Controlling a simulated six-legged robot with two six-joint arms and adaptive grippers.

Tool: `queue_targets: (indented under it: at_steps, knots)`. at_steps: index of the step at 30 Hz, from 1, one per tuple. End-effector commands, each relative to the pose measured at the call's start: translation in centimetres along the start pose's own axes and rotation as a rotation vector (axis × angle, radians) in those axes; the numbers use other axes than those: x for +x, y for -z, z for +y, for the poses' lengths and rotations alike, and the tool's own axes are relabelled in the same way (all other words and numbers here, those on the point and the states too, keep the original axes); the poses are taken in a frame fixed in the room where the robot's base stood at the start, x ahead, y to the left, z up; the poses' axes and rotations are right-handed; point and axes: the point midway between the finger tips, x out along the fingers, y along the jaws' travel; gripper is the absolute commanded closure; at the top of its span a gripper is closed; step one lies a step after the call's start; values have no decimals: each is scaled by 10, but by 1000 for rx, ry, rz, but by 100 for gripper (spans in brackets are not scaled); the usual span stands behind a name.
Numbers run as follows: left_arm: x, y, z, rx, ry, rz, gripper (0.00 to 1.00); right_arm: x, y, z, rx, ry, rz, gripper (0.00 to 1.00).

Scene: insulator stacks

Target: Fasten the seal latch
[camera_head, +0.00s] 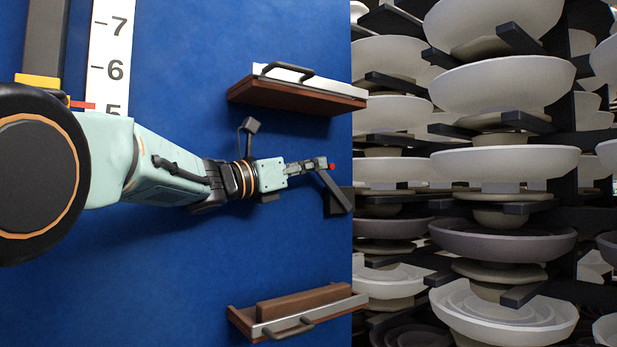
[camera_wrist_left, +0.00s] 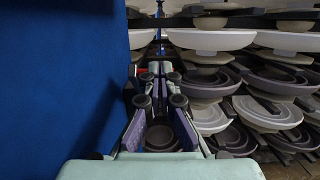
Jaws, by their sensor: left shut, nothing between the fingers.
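The latch appears to be a dark angled lever (camera_head: 336,192) at the right edge of the blue panel, by a dark block. A small red tip (camera_head: 332,166) shows just past the gripper; a red patch shows in the left wrist view (camera_wrist_left: 143,71). My left gripper (camera_head: 322,163) reaches in from the left, shut and empty, its fingertips beside the lever's upper end. Whether they touch it I cannot tell. The left wrist view shows the gripper's fingers (camera_wrist_left: 160,100) pointing ahead along the blue panel. My right gripper is not in view.
The blue panel (camera_head: 180,280) carries an upper brown-and-white ledge with a handle (camera_head: 300,88) and a lower brown tray with a handle (camera_head: 297,312). A white scale (camera_head: 110,60) stands at the upper left. Stacks of pale insulator dishes (camera_head: 505,163) fill the right side.

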Motion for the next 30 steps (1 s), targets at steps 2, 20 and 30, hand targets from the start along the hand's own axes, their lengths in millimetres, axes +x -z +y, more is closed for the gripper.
queue_targets:
  at_steps: [2, 20, 30]
  knots:
    - [2, -2, 0, 1, 0, 0, 100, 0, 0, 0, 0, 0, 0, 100]
    - [3, -7, -2, 0, 0, 0, 100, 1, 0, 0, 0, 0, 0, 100]
    - [2, -9, -3, 1, 1, -1, 100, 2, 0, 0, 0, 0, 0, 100]
